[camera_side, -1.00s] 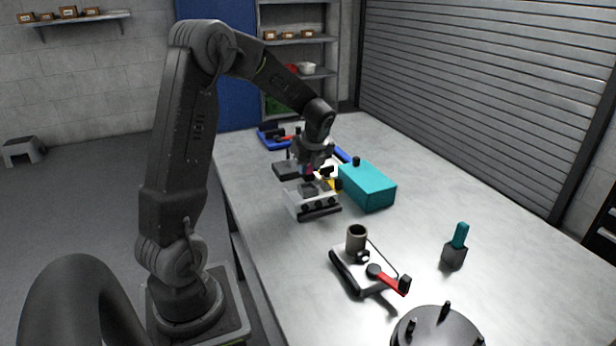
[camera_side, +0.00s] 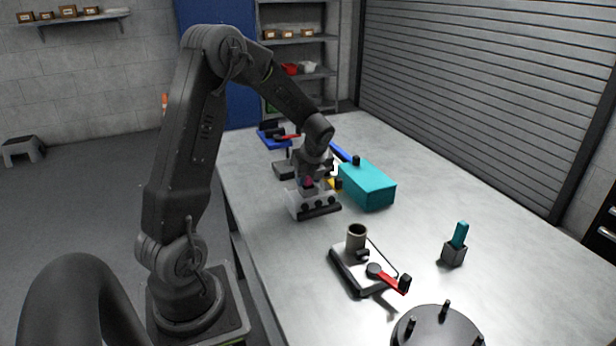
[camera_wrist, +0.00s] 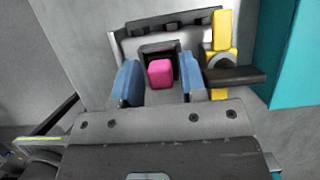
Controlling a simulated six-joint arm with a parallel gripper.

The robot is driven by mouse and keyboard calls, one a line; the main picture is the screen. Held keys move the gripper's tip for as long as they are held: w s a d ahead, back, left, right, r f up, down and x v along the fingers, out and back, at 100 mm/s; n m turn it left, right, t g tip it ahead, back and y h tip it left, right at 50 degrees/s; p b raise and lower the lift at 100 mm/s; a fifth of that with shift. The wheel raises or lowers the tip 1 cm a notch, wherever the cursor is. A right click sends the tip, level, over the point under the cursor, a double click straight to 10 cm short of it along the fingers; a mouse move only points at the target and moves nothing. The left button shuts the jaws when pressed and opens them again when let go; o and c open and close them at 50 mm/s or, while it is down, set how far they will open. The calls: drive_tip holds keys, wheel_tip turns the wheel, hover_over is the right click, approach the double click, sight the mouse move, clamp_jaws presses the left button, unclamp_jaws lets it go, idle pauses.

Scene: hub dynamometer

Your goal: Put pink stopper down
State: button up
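The pink stopper (camera_wrist: 160,73) shows in the wrist view between the blue-padded fingers of my gripper (camera_wrist: 161,80). A narrow gap shows on each side of it, so the fingers look open around it. The stopper is at the dark square opening of a light grey block (camera_wrist: 128,45); how deep it sits is hidden. In the side view my gripper (camera_side: 312,180) is low over the same block (camera_side: 296,206), with a little pink (camera_side: 308,182) visible between the fingers.
A teal box (camera_side: 367,186) stands close on the right, with yellow parts (camera_wrist: 221,30) and a dark bar (camera_wrist: 236,77) beside the block. A fixture with a red lever (camera_side: 390,283) and a teal-handled piece (camera_side: 459,236) are nearer the camera.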

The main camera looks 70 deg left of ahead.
drive_tip(key=v, duration=1.2)
drive_tip(key=s+d+r+n+t+h, duration=0.1)
drive_tip(key=s+d+n+t, duration=0.1)
drive_tip(key=s+d+n, duration=0.3)
drive_tip(key=s+d+r+n+t+h, duration=0.1)
drive_tip(key=s+d+n+h, duration=0.1)
drive_tip(key=s+d+n, duration=0.2)
drive_tip(key=s+d+r+n+t+h, duration=0.1)
drive_tip(key=s+d+r+n+t, duration=0.1)
drive_tip(key=s+d+n, duration=0.3)
drive_tip(key=shift+s+d+n+t, duration=0.35)
drive_tip(key=shift+d+n, duration=1.65)
drive_tip(key=shift+d, duration=3.65)
drive_tip(key=shift+r, duration=0.15)
